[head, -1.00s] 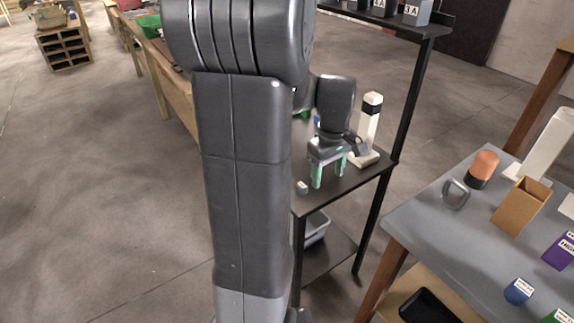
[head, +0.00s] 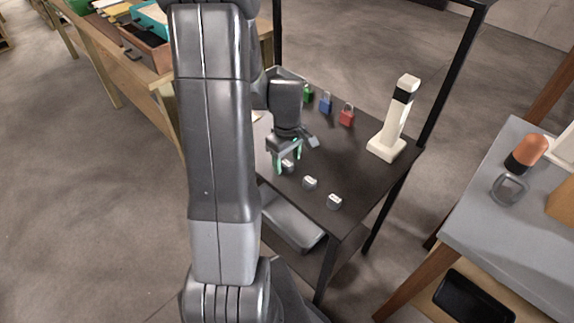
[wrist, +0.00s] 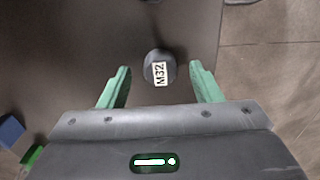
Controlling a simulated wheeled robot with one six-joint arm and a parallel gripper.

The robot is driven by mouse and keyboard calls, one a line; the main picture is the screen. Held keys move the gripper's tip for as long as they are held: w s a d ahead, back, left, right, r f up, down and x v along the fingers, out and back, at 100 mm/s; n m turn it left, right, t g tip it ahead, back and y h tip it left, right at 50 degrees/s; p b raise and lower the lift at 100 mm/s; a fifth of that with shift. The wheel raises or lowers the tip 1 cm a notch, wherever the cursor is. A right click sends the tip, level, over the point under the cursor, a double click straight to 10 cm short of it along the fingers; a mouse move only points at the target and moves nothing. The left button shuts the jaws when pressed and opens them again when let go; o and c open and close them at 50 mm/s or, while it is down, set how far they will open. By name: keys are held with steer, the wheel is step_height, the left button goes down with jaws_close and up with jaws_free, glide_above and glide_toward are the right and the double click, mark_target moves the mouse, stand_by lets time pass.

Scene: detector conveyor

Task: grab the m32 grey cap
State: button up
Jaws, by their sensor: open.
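The grey cap labelled M32 (wrist: 158,64) stands on the dark shelf top in the wrist view, ahead of and between my green fingertips. My gripper (wrist: 161,80) is open, with nothing held. In the head view my gripper (head: 286,160) hangs low over the shelf, beside the leftmost of three grey caps (head: 288,167), partly hidden by a finger. Two other grey caps, the middle one (head: 310,183) and the right one (head: 334,201), stand in a row toward the front corner. Their labels are too small to read in the head view.
Green (head: 308,94), blue (head: 326,102) and red (head: 347,115) padlocks stand at the back of the dark shelf (head: 350,185). A white upright device (head: 395,125) stands at its right. Black posts rise at the corners. A grey table (head: 490,240) is at the right.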

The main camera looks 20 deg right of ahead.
steer(key=shift+f, duration=0.3)
steer(key=c, duration=1.1)
steer(key=shift+o, duration=0.2)
steer(key=shift+r, duration=0.15)
